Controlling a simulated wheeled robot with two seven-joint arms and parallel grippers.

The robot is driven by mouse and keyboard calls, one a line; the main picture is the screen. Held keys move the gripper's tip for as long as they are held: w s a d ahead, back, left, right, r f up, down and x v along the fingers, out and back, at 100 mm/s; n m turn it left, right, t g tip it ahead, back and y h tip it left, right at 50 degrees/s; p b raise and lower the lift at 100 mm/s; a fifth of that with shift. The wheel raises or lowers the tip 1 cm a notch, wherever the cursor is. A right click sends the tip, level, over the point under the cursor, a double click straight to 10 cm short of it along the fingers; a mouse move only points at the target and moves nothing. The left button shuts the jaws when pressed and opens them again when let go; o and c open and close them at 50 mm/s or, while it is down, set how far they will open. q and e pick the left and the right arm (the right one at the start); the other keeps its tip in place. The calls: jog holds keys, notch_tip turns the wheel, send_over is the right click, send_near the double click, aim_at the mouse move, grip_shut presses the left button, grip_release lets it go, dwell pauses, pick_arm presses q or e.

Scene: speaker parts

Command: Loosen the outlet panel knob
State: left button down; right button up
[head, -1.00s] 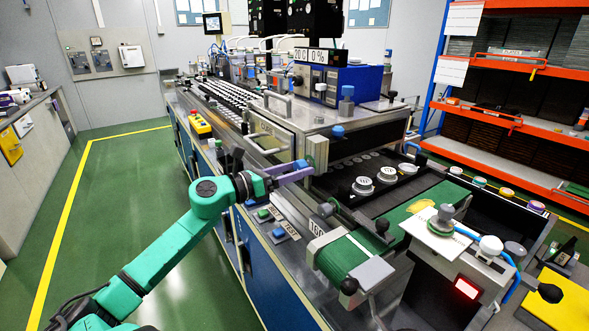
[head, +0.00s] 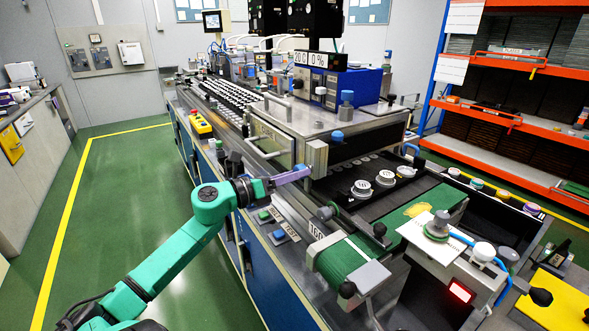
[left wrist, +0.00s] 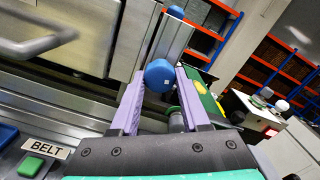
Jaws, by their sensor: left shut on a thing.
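The outlet panel (head: 317,158) is a grey upright metal plate at the outlet end of the steel machine housing, above the green belt. A blue round knob (left wrist: 159,75) sits between my left gripper's two purple fingers in the left wrist view. My left gripper (head: 303,172) reaches in from the left and is shut on this knob at the panel's side. In the head view the fingers mostly hide the knob. My right gripper is not in view.
A metal bar handle (head: 268,148) is left of the gripper. Below are the belt buttons (head: 279,234) and the green conveyor (head: 345,259). Green floor is clear at left.

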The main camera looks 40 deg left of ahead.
pick_arm(q)
jog(key=shift+r+n+p, duration=0.2)
jog(key=shift+n+p, duration=6.4)
jog(key=shift+n, duration=1.2)
jog(key=shift+c, duration=2.2)
grip_release()
jog(key=shift+o, duration=0.3)
jog(key=shift+f, duration=0.1)
